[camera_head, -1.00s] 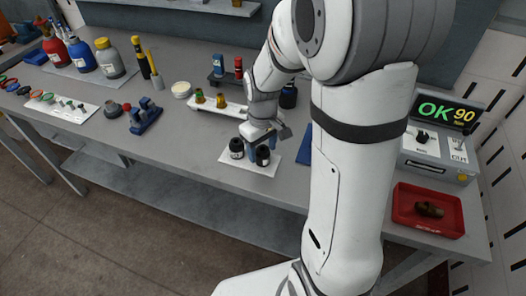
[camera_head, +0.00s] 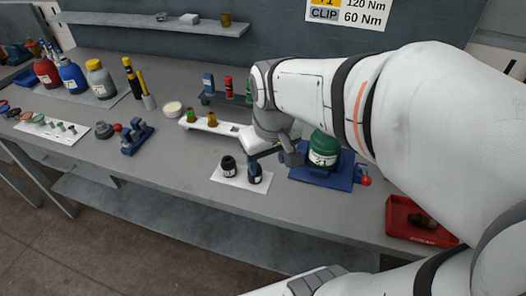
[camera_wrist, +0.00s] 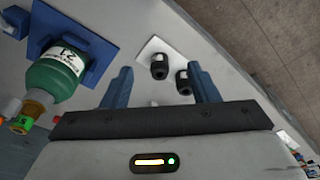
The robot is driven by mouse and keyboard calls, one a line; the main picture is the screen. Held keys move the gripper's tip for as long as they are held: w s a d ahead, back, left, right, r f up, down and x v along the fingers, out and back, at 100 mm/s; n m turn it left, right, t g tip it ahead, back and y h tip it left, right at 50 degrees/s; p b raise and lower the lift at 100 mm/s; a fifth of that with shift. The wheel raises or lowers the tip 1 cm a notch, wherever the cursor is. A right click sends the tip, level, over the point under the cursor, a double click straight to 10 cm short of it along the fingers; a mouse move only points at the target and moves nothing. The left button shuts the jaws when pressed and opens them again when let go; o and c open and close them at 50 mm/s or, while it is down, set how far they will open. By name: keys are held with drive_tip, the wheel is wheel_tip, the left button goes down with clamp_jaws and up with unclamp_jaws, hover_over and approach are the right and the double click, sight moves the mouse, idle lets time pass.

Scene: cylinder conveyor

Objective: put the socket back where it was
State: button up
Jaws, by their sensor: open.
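Two dark sockets stand on a white mat near the bench's front edge. The left socket (camera_head: 228,166) and right socket (camera_head: 254,175) are apart. They also show in the wrist view as an upper socket (camera_wrist: 159,67) and a lower socket (camera_wrist: 184,84). My gripper (camera_wrist: 160,88) is open, with its blue fingers wide apart and nothing held. Both sockets appear beyond the fingertips, the lower one close to one finger. In the head view my gripper hangs just behind and over the right socket. The white mat (camera_head: 232,183) also shows in the wrist view (camera_wrist: 151,46).
A green labelled unit (camera_head: 323,152) stands on a blue base (camera_head: 312,177) right of my gripper. A white rack (camera_head: 212,125) with small coloured pieces lies behind. A red bin (camera_head: 400,218) sits at right.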

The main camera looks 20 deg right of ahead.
drive_tip(key=shift+m+t, duration=0.5)
drive_tip(key=shift+m, duration=0.3)
drive_tip(key=shift+s+f, duration=0.15)
drive_tip(key=shift+s, duration=0.95)
drive_tip(key=shift+s+f, duration=0.15)
drive_tip(key=shift+s, duration=0.95)
